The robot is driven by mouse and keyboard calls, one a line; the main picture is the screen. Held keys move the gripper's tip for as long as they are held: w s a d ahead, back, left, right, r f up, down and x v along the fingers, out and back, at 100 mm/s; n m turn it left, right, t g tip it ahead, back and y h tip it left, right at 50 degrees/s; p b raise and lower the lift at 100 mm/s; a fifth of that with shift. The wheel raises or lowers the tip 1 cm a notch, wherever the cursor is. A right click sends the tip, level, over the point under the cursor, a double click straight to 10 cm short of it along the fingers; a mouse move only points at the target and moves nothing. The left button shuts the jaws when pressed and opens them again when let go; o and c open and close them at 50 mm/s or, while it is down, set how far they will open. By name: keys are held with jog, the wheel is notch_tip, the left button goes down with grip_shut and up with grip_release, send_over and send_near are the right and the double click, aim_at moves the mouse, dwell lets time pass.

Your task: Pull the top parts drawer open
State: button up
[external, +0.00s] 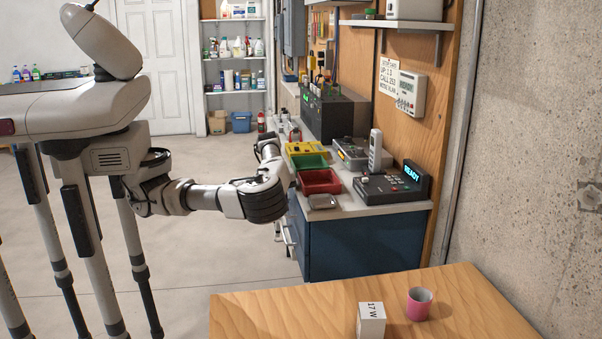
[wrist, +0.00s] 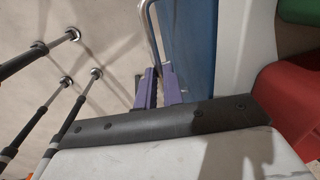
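The blue drawer cabinet (external: 365,245) stands under the light worktop, its drawer fronts turned left and mostly hidden by my arm in the external view. In the wrist view its blue front (wrist: 195,45) runs down beside the worktop edge. A bright metal drawer handle (wrist: 153,35) stands out from that front. My gripper (wrist: 159,88) shows two purple fingers with a narrow gap, at the near end of the handle. I cannot tell whether the handle lies between the fingers or touches them. The drawer's own outline and any opening are hidden.
On the worktop are a red bin (external: 320,182), a green bin (external: 309,162), a yellow bin (external: 304,147), a phone (external: 375,152) and a READY display unit (external: 392,186). A wooden table (external: 270,310) is in front. The floor left of the cabinet is clear.

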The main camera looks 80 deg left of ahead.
jog(key=shift+s, duration=0.1)
grip_shut()
jog(key=s+b, duration=1.4)
jog(key=s, duration=0.7)
jog(key=shift+s, duration=0.3)
jog(key=o, duration=0.6)
grip_release()
jog(key=shift+o, duration=0.2)
jog(key=shift+r, duration=0.15)
notch_tip(320, 180, up, 13)
jog(key=s+p, duration=0.1)
jog(key=s, duration=0.1)
jog(key=shift+s+r+p, duration=0.2)
jog(key=shift+s+p, duration=0.05)
jog(key=shift+p, duration=0.15)
